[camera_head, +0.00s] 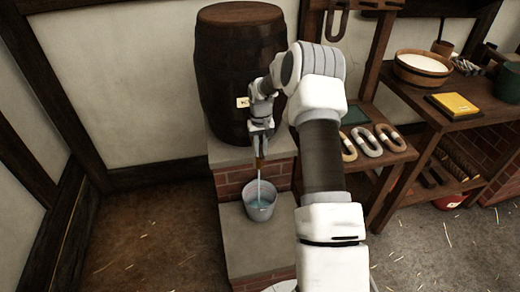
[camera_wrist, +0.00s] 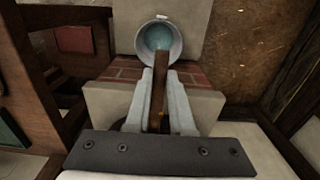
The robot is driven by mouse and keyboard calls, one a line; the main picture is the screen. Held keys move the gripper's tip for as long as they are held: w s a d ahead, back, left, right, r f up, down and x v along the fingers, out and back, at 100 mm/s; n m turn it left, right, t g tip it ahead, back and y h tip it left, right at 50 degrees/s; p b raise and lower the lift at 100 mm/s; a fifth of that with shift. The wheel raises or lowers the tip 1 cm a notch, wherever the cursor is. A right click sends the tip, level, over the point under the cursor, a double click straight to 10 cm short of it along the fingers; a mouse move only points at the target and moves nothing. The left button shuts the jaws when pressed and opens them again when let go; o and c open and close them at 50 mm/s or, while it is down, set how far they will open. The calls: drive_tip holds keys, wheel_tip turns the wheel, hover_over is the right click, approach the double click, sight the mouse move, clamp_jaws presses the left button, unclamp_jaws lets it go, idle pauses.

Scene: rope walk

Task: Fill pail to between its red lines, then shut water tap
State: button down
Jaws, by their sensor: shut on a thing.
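The pail (camera_head: 260,203) is pale grey-blue and stands upright on a stone step below the barrel. A thin stream of water runs down into it, and bluish water shows inside; it also shows in the wrist view (camera_wrist: 160,30). Its red lines cannot be made out. My gripper (camera_head: 262,146) is in front of the barrel (camera_head: 240,70), above the pail. In the wrist view my gripper (camera_wrist: 160,104) is shut on a brown wooden piece of the water tap (camera_wrist: 160,75). The rest of the tap is mostly hidden by my gripper.
The stone step (camera_head: 255,248) has bare room in front of the pail. A rack with several U-shaped pieces (camera_head: 367,142) stands to the right of my arm. A bench (camera_head: 470,116) at the right holds a wooden tub (camera_head: 422,67) and a yellow item (camera_head: 453,105).

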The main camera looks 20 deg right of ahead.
drive_tip(key=c, duration=0.8)
unclamp_jaws()
wheel_tip(320, 180, up, 18)
drive_tip(key=shift+f+p, duration=0.2)
drive_tip(key=shift+p, duration=0.9)
